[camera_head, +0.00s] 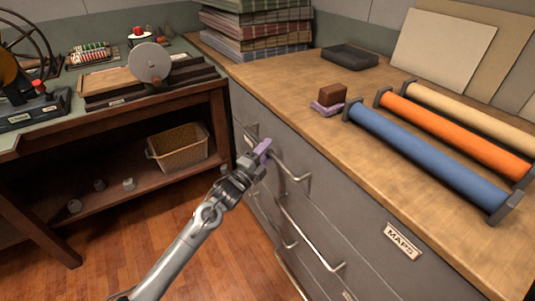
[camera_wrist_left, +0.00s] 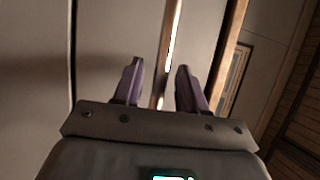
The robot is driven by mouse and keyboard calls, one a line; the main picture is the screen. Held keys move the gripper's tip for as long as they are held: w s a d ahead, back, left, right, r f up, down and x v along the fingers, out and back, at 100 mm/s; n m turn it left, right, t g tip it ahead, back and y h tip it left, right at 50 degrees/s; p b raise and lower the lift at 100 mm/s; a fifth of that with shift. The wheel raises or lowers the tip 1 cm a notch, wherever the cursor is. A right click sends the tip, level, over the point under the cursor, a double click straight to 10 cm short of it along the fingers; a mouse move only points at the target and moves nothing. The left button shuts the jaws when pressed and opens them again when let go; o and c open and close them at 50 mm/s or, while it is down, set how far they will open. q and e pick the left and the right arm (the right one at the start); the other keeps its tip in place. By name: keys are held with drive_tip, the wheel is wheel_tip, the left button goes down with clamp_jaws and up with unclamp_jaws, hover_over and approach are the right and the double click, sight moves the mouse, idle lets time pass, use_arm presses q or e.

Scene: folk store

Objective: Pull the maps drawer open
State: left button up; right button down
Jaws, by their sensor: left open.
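The grey drawer cabinet (camera_head: 345,215) stands under the wooden counter, and its front faces my arm. A "MAPS" label (camera_head: 401,241) is on the front, close under the counter edge, toward the right. A metal bar handle (camera_head: 296,177) is on the upper part of the front, and a longer handle (camera_head: 312,243) is below it. My left gripper (camera_head: 264,150) is at the left end of the upper handle, with purple fingers open. In the left wrist view a bright bar (camera_wrist_left: 172,45) runs between the open fingers (camera_wrist_left: 158,85); contact cannot be told. My right gripper is out of view.
Blue (camera_head: 425,155) and orange (camera_head: 455,133) rolls, a brown block (camera_head: 332,94) and a dark tray (camera_head: 349,57) lie on the counter. A workbench (camera_head: 150,110) with a wicker basket (camera_head: 178,148) on its lower shelf stands left. The floor before the drawers is clear.

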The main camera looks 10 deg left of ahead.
use_arm(q)
drive_tip(key=shift+w+d+r, duration=0.1)
drive_tip(key=shift+w+d, duration=0.05)
drive_tip(key=shift+w, duration=0.15)
clamp_jaws()
